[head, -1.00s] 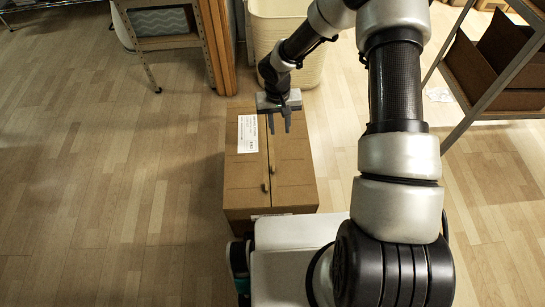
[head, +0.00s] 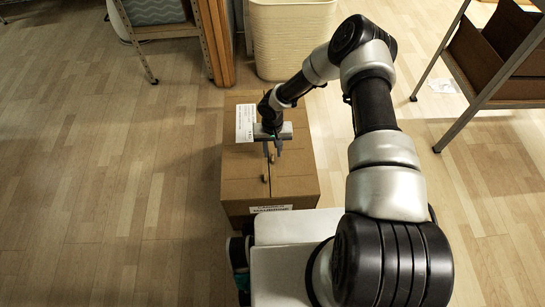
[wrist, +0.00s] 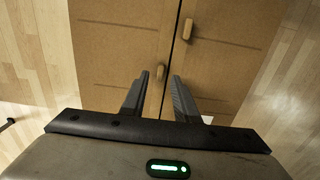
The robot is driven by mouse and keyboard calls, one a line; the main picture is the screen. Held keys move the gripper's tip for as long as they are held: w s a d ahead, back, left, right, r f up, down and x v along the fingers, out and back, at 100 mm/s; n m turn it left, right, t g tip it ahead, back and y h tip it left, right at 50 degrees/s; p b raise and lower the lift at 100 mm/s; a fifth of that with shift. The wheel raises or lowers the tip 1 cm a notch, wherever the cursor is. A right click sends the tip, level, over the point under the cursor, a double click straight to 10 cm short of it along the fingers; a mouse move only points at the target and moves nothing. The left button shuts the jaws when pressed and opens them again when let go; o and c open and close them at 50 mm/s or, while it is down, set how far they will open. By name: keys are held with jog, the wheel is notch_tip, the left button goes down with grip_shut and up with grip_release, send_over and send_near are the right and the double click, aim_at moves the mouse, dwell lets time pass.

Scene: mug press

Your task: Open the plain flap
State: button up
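A closed cardboard box stands on the floor with two top flaps meeting at a seam. In the head view the left flap (head: 243,165) bears a white label (head: 245,123), and the right, plain flap (head: 296,172) has none. The wrist view looks back from the far side, so the plain flap (wrist: 115,60) is on its left. The plain flap's small tan handle (wrist: 160,72) shows between my fingertips in that view. The labelled flap's handle (wrist: 188,28) is beyond. My gripper (head: 272,154) is open and low over the box; I cannot tell whether it touches the handle.
A cream bin (head: 290,40) stands behind the box, with a wooden-sided shelf (head: 215,40) at back left. A metal rack (head: 490,90) holding cardboard trays is at the right. The floor left of the box is clear.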

aim_at(273, 157)
jog(key=shift+f+b, duration=0.3)
jog(key=shift+f, duration=1.3)
grip_shut()
